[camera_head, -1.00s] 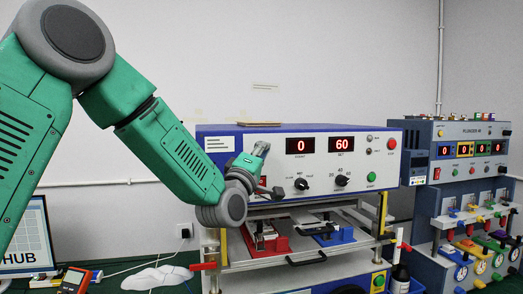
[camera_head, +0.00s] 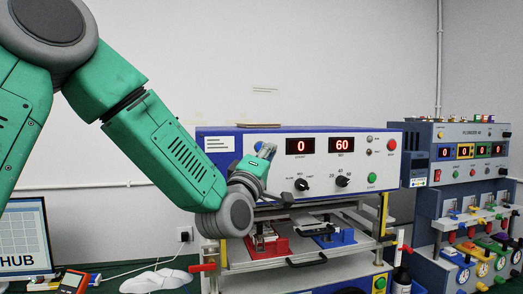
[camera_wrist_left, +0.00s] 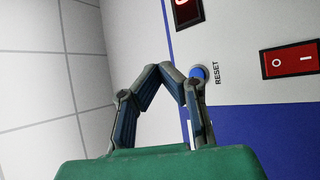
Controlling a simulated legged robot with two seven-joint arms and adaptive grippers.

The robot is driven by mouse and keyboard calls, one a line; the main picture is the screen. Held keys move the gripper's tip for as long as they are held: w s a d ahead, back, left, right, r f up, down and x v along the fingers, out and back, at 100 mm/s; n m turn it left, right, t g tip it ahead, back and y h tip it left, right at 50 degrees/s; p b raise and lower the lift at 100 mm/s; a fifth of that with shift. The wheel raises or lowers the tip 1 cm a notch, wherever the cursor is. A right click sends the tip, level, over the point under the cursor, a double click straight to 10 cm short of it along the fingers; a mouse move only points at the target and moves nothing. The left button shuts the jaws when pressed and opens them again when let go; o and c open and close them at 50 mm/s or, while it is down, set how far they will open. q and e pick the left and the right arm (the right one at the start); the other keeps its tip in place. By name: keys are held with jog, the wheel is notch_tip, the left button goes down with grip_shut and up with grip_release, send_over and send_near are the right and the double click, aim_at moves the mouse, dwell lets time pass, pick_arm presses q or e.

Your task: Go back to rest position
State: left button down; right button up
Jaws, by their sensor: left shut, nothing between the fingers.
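My left gripper (camera_head: 266,153) is shut and empty in front of the upper left of the test machine's panel (camera_head: 320,168). In the left wrist view the fingertips of the left gripper (camera_wrist_left: 172,74) meet just left of the blue RESET button (camera_wrist_left: 199,72). One finger overlaps the button's edge; I cannot tell whether it touches. In the head view part of the blue button (camera_head: 258,146) shows beside the fingers. The panel displays read 0 and 60. My right gripper is not in view.
A red rocker switch (camera_wrist_left: 291,60) sits right of the button. Below the panel are a red fixture (camera_head: 268,246) and a blue fixture (camera_head: 335,238). A second tester (camera_head: 465,200) stands at the right. A monitor (camera_head: 25,236) and a meter (camera_head: 73,282) are at the lower left.

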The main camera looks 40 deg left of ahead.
pick_arm(q)
jog(key=shift+f, duration=0.1)
dwell(0.4)
jog(key=s+d+f+m+g+h, duration=0.2)
jog(key=f+m+g, duration=0.25)
jog(key=f, duration=1.25)
jog(key=s+d+f+m+g+h, duration=0.25)
jog(key=f+g, duration=0.25)
jog(key=f, duration=1.3)
jog(key=s+d+f+m+g, duration=0.2)
jog(key=s+f+m+g, duration=0.4)
jog(key=s+f, duration=1.15)
jog(key=s+f+m+g, duration=0.1)
jog(key=s+f+g, duration=0.15)
jog(key=s, duration=0.35)
jog(key=s+f+m+g+b, duration=0.1)
jog(key=s+f+g, duration=0.15)
jog(key=s, duration=0.35)
jog(key=s+f+m+g, duration=0.1)
jog(key=s+f+g, duration=0.15)
jog(key=s, duration=0.35)
notch_tip(320, 180, down, 11)
jog(key=w+d+t+b, duration=0.1)
jog(key=w+b, duration=0.1)
jog(key=b, duration=0.9)
jog(key=shift+m, duration=0.4)
